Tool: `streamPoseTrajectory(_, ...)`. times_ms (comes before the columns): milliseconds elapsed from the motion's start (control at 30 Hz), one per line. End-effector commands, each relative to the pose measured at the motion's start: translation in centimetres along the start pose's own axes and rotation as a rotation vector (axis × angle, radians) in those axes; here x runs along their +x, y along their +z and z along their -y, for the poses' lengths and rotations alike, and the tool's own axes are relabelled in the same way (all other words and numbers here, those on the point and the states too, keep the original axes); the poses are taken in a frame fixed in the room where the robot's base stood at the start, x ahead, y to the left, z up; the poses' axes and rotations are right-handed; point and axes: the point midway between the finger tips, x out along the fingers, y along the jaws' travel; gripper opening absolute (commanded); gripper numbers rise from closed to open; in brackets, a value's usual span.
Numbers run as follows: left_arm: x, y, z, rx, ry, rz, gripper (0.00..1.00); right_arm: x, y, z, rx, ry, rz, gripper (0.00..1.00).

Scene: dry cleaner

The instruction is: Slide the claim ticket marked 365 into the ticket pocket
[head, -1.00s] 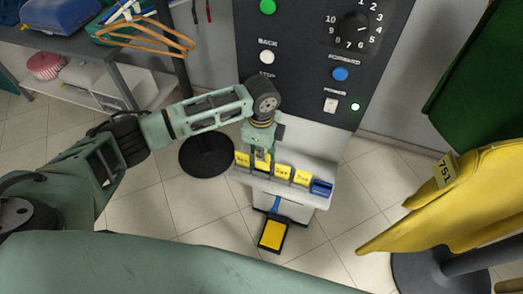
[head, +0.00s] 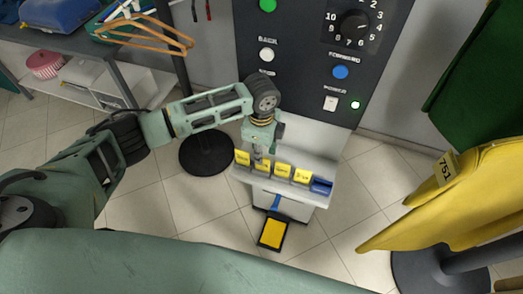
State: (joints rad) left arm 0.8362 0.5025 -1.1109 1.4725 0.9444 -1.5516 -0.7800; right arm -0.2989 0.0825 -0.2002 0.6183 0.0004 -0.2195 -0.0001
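Several yellow claim tickets stand in a row on the light shelf (head: 290,199) below the control panel: a leftmost ticket (head: 242,158), a second ticket (head: 262,165), a third ticket (head: 282,170) and a right ticket (head: 302,176). Their numbers are too small to read. A blue pocket (head: 321,186) at the row's right end shows no yellow ticket. My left gripper (head: 258,156) points down at the second ticket, at its upper edge. Its fingers are small and partly hidden, so I cannot tell whether they hold it. My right gripper is out of view.
The dark control panel (head: 300,60) with knob and buttons rises behind the shelf. A yellow-and-black foot pedal (head: 273,234) is on the floor below. A yellow garment (head: 450,200) tagged 751 hangs at right. Orange hangers (head: 150,35) are at upper left.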

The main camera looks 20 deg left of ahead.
Motion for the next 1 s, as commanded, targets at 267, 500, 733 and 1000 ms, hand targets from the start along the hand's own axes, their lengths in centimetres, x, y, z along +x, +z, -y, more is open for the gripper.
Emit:
streamPoseTrajectory(267, -4.8, 0.0, 0.2, 0.001, -0.006, -0.002, 0.27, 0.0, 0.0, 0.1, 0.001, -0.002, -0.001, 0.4)
streamPoseTrajectory(500, -9.5, 0.0, 0.1, 0.001, -0.004, 0.0, 0.27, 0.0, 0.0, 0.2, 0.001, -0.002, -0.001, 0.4)
streamPoseTrajectory(733, -11.6, 0.0, 0.1, 0.0, -0.001, 0.0, 0.27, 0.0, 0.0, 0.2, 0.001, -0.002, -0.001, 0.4)
streamPoseTrajectory(1000, -11.2, -0.6, -0.5, -0.003, -0.002, -0.012, 0.27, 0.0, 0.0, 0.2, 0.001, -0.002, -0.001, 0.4)
